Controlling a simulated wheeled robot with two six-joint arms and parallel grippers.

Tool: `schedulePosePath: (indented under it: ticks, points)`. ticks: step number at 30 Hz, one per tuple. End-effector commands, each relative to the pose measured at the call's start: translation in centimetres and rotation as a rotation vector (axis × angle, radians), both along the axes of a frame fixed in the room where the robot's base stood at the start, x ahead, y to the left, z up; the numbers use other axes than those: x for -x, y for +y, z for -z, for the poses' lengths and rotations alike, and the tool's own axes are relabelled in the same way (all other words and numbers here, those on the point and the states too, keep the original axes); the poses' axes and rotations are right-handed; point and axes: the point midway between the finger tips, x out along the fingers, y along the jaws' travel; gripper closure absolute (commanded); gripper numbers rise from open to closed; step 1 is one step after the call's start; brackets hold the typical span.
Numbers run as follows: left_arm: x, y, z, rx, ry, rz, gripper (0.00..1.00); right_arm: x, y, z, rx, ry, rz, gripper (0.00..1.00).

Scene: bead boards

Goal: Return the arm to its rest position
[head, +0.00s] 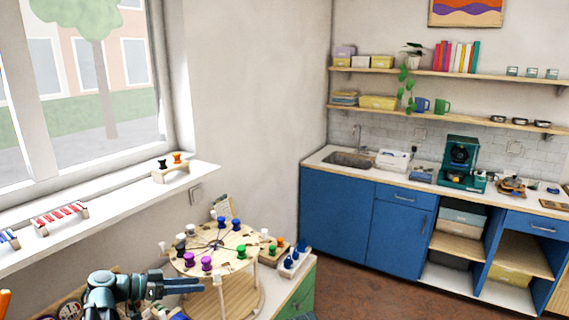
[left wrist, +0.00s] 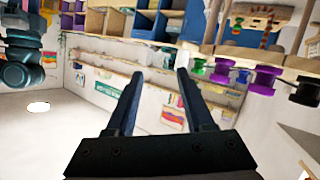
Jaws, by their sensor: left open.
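My left gripper (head: 198,285) is in the lower left of the head view, its fingers pointing right, in front of the round bead stand. The left wrist view shows its two fingers (left wrist: 158,76) apart with nothing between them. The round wooden stand (head: 232,238) carries purple, green, blue, black and white spools around its top. My right gripper is in neither view.
A small wooden rack with black and orange spools (head: 171,170) stands on the window sill (head: 120,195). A tray with blue pieces (head: 291,262) lies right of the stand. Blue cabinets (head: 335,212) line the back wall. The floor (head: 380,290) between is clear.

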Motion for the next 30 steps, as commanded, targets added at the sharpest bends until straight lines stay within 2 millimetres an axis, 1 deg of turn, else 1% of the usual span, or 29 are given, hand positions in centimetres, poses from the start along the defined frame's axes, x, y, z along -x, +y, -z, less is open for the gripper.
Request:
schedulePosePath:
  ticks: [1, 2, 4, 5, 6, 8, 9, 11, 12, 15, 16, 18, 21, 25, 30]
  points:
    - [0.8, -2.4, 1.7, -0.024, 0.062, 0.026, 0.47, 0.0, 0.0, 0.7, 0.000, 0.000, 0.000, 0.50]
    - [1.2, -3.7, 2.7, -0.043, 0.107, 0.037, 0.47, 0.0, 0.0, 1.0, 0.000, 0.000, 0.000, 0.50]
    - [2.5, -7.0, 5.4, -0.101, 0.227, 0.063, 0.47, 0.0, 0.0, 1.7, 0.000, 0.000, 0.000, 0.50]
    - [3.3, -8.5, 6.8, -0.135, 0.285, 0.073, 0.47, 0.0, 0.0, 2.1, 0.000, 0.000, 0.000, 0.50]
    - [4.5, -10.5, 8.6, -0.186, 0.365, 0.083, 0.47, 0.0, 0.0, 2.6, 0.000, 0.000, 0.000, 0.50]
    - [6.4, -13.1, 11.1, -0.269, 0.478, 0.083, 0.47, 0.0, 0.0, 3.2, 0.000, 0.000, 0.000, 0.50]
    - [7.7, -14.5, 12.7, -0.331, 0.546, 0.076, 0.47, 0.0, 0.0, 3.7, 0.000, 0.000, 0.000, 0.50]
    - [9.7, -16.3, 14.9, -0.426, 0.637, 0.056, 0.47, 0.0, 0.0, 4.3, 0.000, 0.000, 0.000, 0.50]
    - [11.0, -17.2, 16.3, -0.493, 0.689, 0.033, 0.47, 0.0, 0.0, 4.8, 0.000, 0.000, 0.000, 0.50]
    - [14.1, -18.9, 19.2, -0.660, 0.787, -0.044, 0.47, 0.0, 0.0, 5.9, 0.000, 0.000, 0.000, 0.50]
    - [15.0, -19.2, 19.8, -0.707, 0.808, -0.073, 0.47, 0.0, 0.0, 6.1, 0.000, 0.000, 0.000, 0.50]
    - [16.7, -19.6, 21.1, -0.810, 0.837, -0.145, 0.47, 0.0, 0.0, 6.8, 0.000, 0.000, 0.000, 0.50]
    - [18.4, -19.8, 22.3, -0.924, 0.850, -0.245, 0.47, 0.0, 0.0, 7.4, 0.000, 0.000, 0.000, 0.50]
    - [19.6, -19.7, 22.8, -1.016, 0.838, -0.348, 0.47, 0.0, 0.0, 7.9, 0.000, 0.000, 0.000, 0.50]
    - [20.0, -19.6, 22.9, -1.059, 0.824, -0.410, 0.47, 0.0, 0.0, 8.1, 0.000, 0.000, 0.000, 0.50]
